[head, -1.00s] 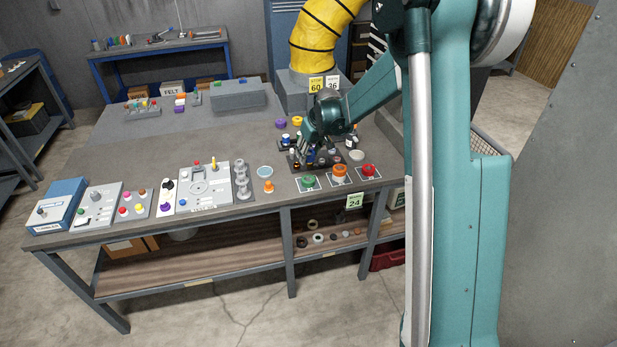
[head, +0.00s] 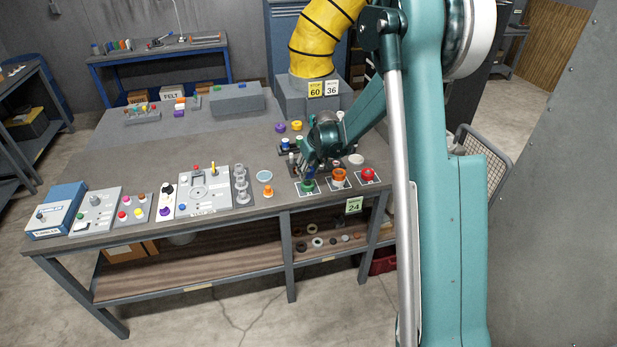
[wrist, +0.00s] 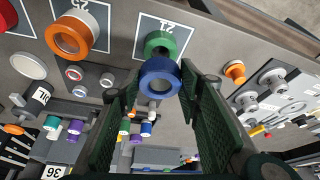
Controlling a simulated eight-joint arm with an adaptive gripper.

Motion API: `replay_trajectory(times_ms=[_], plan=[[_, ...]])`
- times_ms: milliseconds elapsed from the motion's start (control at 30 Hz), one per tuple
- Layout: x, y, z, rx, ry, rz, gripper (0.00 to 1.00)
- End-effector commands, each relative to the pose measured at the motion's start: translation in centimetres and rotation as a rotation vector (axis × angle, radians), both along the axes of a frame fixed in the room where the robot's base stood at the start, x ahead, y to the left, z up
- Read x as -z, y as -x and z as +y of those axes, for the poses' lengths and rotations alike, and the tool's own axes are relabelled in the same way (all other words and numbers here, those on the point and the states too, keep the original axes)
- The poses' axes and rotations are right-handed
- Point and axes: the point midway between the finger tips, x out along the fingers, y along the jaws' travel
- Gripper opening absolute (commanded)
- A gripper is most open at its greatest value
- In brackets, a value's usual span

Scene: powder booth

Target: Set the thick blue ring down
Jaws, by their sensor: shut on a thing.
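The thick blue ring (wrist: 160,78) is between the fingertips of my gripper (wrist: 159,88) in the wrist view. My gripper is shut on it. The ring overlaps the near edge of a green ring (wrist: 161,43) that lies on a dark, white-edged square (wrist: 181,26). I cannot tell whether the two rings touch. In the head view my gripper (head: 308,170) is just behind and above the green ring (head: 307,187), near the bench's front edge. The blue ring is hard to make out there.
An orange ring (head: 339,175) and a red ring (head: 368,174) lie on squares to the right. A small orange piece (head: 267,191) and a pale disc (head: 264,175) are to the left, beside a grey stepped post (head: 241,184). A dark rack with small coloured pieces is behind my gripper.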

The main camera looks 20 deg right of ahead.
Motion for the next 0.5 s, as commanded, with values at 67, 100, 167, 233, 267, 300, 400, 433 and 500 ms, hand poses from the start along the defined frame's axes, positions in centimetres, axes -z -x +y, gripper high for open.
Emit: replay_trajectory(times_ms=[67, 100, 167, 233, 267, 300, 400, 433, 500], plan=[[0.5, 0.0, 0.0, 0.000, 0.000, 0.000, 0.19], [0.9, 0.0, 0.0, 0.000, 0.000, 0.000, 0.19], [1.5, 0.0, 0.0, 0.000, 0.000, 0.000, 0.19], [2.2, -0.1, 0.0, 0.000, 0.000, 0.000, 0.19], [2.5, 0.0, 0.0, 0.000, 0.000, 0.000, 0.19], [2.8, 0.0, 0.0, 0.000, 0.000, 0.000, 0.19], [3.3, 0.0, 0.0, 0.000, 0.000, 0.000, 0.19], [3.4, 0.0, 0.0, 0.000, 0.000, 0.000, 0.19], [3.5, 0.0, 0.0, 0.000, 0.000, 0.000, 0.19]])
